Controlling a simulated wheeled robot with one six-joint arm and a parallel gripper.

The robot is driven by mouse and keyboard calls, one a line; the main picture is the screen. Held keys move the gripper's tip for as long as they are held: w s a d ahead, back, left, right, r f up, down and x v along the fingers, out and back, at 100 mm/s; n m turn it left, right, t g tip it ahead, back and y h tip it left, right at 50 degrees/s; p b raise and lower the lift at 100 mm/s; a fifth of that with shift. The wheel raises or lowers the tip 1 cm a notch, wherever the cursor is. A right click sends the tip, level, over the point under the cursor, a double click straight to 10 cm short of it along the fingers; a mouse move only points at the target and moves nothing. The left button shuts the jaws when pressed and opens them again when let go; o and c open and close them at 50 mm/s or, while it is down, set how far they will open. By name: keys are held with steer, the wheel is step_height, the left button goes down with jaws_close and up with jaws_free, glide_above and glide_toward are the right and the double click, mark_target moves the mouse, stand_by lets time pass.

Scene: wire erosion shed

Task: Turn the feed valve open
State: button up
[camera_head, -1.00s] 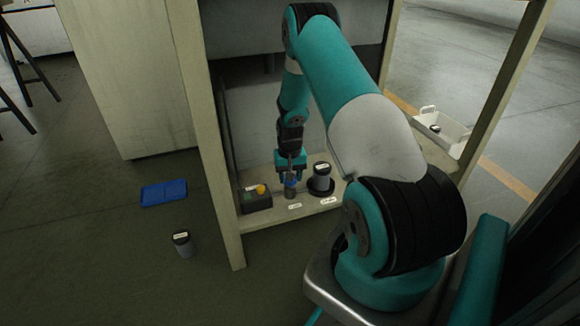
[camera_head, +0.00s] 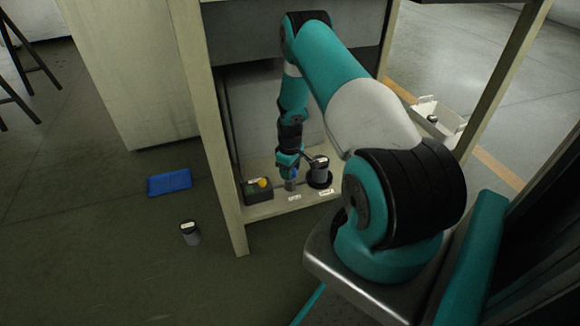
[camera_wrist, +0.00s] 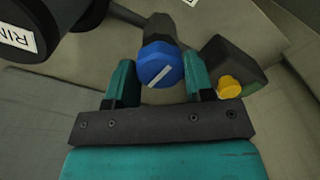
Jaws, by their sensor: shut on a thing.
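The feed valve has a blue faceted knob (camera_wrist: 160,65) with a white line on its face, slanting up to the right in the wrist view. In the head view the knob (camera_head: 292,173) shows as a small blue patch on a grey stem above the shelf. My gripper (camera_wrist: 160,78) has its teal fingers on either side of the knob and is shut on it. In the head view my gripper (camera_head: 289,161) points down at the valve and partly hides it.
A dark box (camera_head: 258,193) with a yellow button stands left of the valve. A dark canister (camera_head: 320,172) stands close on the right. Shelf posts flank the arm. A blue tray (camera_head: 169,183) and a labelled canister (camera_head: 190,233) are on the floor. A pale bin (camera_head: 428,108) stands at right.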

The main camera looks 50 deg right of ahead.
steer(key=shift+n, duration=0.7)
steer(key=o, duration=0.9)
